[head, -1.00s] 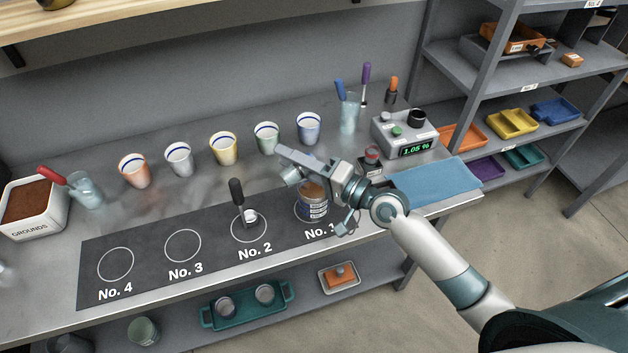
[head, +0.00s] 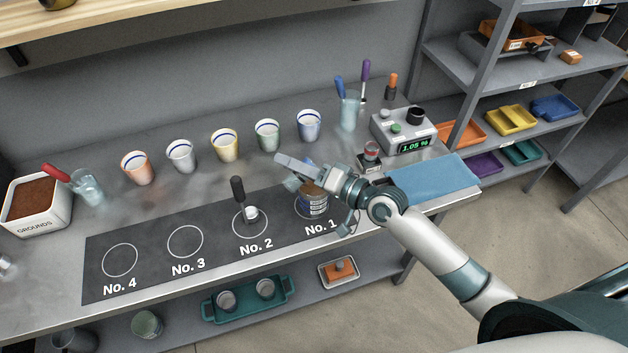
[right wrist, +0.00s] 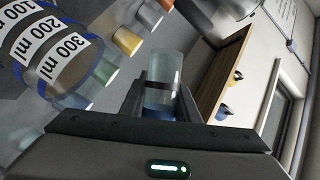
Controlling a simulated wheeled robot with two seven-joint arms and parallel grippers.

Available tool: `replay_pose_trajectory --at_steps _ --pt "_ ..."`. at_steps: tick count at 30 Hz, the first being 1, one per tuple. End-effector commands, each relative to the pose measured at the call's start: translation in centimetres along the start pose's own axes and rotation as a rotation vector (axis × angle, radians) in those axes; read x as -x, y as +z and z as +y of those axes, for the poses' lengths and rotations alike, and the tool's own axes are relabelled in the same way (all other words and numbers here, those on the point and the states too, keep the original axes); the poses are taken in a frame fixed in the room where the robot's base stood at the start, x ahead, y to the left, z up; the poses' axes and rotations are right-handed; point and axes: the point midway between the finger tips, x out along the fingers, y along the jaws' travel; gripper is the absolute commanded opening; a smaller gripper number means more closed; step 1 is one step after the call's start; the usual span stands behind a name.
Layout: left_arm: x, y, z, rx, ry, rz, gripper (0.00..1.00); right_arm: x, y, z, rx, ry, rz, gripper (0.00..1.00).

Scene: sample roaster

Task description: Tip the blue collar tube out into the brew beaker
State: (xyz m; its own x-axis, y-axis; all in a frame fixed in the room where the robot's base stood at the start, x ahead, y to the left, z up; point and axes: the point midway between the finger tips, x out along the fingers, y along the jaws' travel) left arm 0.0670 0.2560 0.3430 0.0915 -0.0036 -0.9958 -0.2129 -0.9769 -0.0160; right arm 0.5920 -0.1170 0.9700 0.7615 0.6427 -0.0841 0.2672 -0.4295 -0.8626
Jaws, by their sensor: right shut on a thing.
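My right gripper (head: 286,170) is shut on the blue collar tube, close to the brew beaker at the No. 1 ring. In the right wrist view the tube (right wrist: 163,72) is clear, with pale contents or haze, and its blue collar (right wrist: 158,113) sits between the fingers (right wrist: 160,95). The brew beaker (head: 314,206) holds something brown and is partly hidden by my gripper and wrist. It also shows in the right wrist view (right wrist: 50,72), with 100, 200 and 300 ml labels, beside the tube and apart from it. I cannot tell whether anything is leaving the tube.
A black-handled tool (head: 238,190) stands at No. 2. Several cups (head: 225,146) line the back. A meter (head: 404,130) and a blue mat (head: 434,178) are to the right. The grounds bin (head: 38,222) is far left. Rings No. 3 and No. 4 are bare.

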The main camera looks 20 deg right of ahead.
Motion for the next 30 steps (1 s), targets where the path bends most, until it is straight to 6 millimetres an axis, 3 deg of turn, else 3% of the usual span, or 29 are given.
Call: replay_pose_trajectory --at_steps 18,30 --pt "5.6 -0.5 -0.1 0.000 0.000 0.000 0.00 0.1 -0.6 -0.7 0.239 0.100 -0.035 0.05" --pt "9.4 -0.9 -0.1 0.000 0.000 0.000 0.00 -0.3 0.8 -0.3 0.439 0.183 -0.064 0.05"
